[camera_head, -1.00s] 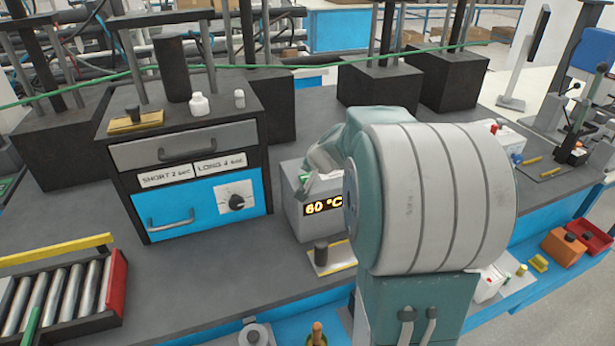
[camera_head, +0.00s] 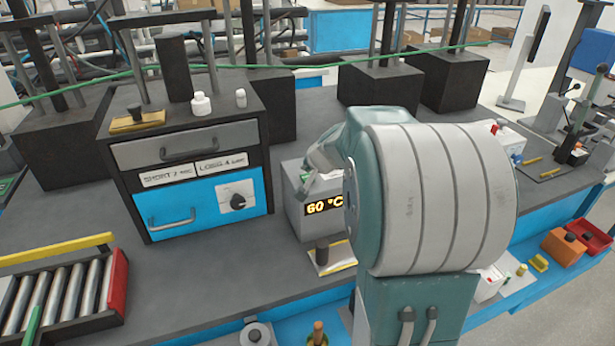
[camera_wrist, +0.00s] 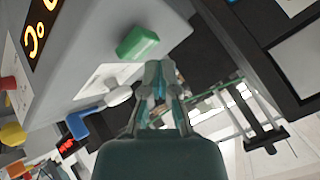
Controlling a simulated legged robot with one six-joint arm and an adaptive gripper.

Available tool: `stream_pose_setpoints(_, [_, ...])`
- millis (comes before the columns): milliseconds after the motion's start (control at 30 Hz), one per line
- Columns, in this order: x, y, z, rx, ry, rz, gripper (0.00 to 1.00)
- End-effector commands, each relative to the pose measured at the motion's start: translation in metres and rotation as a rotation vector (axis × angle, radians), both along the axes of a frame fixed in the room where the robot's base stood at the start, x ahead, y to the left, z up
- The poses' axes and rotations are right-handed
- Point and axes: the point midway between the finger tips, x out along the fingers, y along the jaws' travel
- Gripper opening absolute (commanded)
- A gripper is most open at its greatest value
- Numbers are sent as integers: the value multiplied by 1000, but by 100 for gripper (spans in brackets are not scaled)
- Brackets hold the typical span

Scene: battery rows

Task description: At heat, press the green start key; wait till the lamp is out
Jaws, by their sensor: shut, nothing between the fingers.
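A grey heater box (camera_head: 300,228) stands on the bench in the head view, and its lit display (camera_head: 318,207) reads 60 °C. In the wrist view, the display (camera_wrist: 40,32) is at the upper left, and the green key (camera_wrist: 138,42) sticks out of the box's pale face. My gripper (camera_wrist: 162,72) is shut and empty, its tips just below and right of the green key in the picture. I cannot tell if they touch it. I cannot make out a lamp for certain.
A black cabinet with a blue drawer (camera_head: 165,208) and a dial (camera_head: 237,202) stands left of the box. A short black post on a plate (camera_head: 322,252) is in front of it. A roller tray (camera_head: 65,295) lies at the lower left. The bench between is clear.

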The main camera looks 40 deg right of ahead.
Motion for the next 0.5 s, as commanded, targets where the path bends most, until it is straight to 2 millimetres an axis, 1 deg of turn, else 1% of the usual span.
stream_pose_setpoints(267, [0, 0, -1, 0, 0, 0, 0])
stream_pose_setpoints(500, [-1, -1, -7, 0, -1, -1, 0])
